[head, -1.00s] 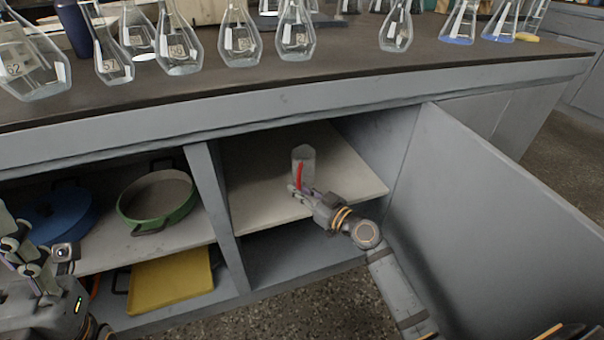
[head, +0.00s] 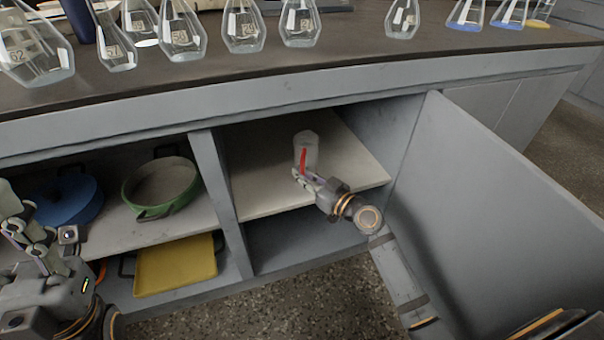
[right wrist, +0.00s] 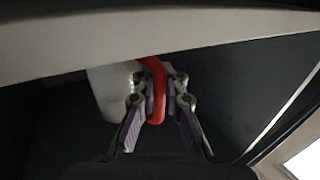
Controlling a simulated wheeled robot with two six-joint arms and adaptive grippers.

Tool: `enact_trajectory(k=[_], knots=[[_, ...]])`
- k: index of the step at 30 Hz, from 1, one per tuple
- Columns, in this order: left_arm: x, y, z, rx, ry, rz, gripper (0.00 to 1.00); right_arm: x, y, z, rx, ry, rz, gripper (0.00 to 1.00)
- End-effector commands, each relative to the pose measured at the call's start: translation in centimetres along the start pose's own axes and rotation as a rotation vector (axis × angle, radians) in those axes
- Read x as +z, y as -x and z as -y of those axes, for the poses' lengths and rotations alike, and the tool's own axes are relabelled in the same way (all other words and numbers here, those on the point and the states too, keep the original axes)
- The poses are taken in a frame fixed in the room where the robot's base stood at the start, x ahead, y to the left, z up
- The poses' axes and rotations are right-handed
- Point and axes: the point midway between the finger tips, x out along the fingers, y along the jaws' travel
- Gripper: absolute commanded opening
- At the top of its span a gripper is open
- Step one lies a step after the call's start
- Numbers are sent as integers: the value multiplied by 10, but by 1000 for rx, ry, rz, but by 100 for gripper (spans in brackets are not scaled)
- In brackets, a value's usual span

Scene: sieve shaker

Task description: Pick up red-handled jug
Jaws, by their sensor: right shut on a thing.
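The jug (head: 311,147) is a pale grey, translucent vessel with a red handle (head: 303,158). It is upright at the right-hand compartment's upper shelf (head: 265,185). My right gripper (head: 301,173) is shut on the red handle, from the front. In the right wrist view the red handle (right wrist: 157,92) runs between the two fingers of the right gripper (right wrist: 160,88), with the jug body (right wrist: 105,95) beside it at left. I cannot tell whether the jug's base touches the shelf. My left gripper (head: 28,235) is at the far left, away from the jug; its opening is unclear.
An open cabinet door (head: 495,215) stands at right; a divider (head: 217,180) is at left. A green pan (head: 160,187), blue pot (head: 70,200) and yellow tray (head: 178,268) fill the left compartment. Several glass flasks (head: 243,27) stand on the counter (head: 340,52).

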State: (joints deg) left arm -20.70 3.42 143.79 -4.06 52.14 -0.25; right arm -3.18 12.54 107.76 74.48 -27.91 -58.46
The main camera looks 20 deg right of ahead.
Motion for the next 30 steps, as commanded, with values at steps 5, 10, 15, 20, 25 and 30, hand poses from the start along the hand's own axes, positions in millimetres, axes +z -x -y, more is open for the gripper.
enact_trajectory(k=[5,10,15,20,25,30], knots=[[-2,-14,3,-5,3,-4,40,-23,0,0,0,3,-3,0],[-4,-26,6,-12,8,-9,40,-42,0,0,0,2,-3,0],[-6,-36,8,-17,16,-12,40,-60,0,0,0,3,-3,0],[-6,-43,8,-11,24,-12,40,-74,0,0,0,3,-3,0],[-7,-48,9,-10,28,-11,40,-84,0,0,0,3,-3,0],[-7,-51,9,-10,30,-10,40,-90,0,0,0,3,-3,0]])
